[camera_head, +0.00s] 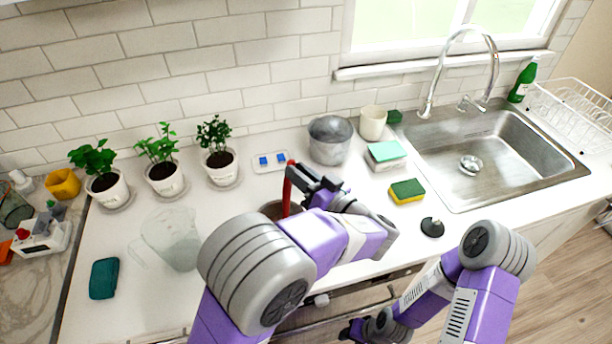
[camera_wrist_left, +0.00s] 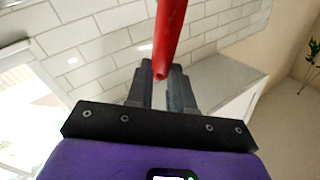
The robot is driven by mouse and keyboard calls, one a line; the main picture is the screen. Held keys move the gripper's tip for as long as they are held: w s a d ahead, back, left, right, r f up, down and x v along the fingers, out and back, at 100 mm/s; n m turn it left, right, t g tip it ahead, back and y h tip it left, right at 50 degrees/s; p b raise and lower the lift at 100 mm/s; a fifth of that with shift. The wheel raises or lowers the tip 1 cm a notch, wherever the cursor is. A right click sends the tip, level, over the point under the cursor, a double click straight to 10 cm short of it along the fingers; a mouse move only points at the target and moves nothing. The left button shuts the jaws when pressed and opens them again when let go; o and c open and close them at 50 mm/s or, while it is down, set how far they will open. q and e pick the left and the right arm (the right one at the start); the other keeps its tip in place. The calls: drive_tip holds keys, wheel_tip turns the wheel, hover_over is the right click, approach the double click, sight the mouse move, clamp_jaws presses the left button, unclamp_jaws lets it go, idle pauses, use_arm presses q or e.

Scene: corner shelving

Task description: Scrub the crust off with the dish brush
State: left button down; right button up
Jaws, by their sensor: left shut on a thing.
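My left gripper (camera_head: 312,182) is shut on a red stick-like handle (camera_head: 287,192), which I take to be the dish brush. The handle stands nearly upright over the counter, and it also shows between the fingers in the left wrist view (camera_wrist_left: 168,38). The brush head is not visible. A brownish round vessel (camera_head: 271,208) shows just below the handle, mostly hidden by my left arm. No crust can be seen, and I cannot tell whether the brush touches the vessel. My right gripper (camera_head: 352,330) hangs low in front of the counter, its fingers unclear.
A clear pitcher (camera_head: 172,240) and several potted plants stand left. The sink (camera_head: 500,150) is at right.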

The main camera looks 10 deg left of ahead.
use_arm(q)
drive_tip(key=shift+s+a+f+b, duration=0.1)
drive_tip(key=shift+s+a+b, duration=0.1)
drive_tip(key=shift+a+b, duration=0.4)
drive_tip(key=shift+s+a+b, duration=0.2)
drive_tip(key=shift+a+b, duration=0.05)
drive_tip(key=shift+a, duration=0.55)
wheel_tip(320, 180, up, 7)
drive_tip(key=p, duration=0.2)
drive_tip(key=shift+p, duration=0.3)
idle(0.6)
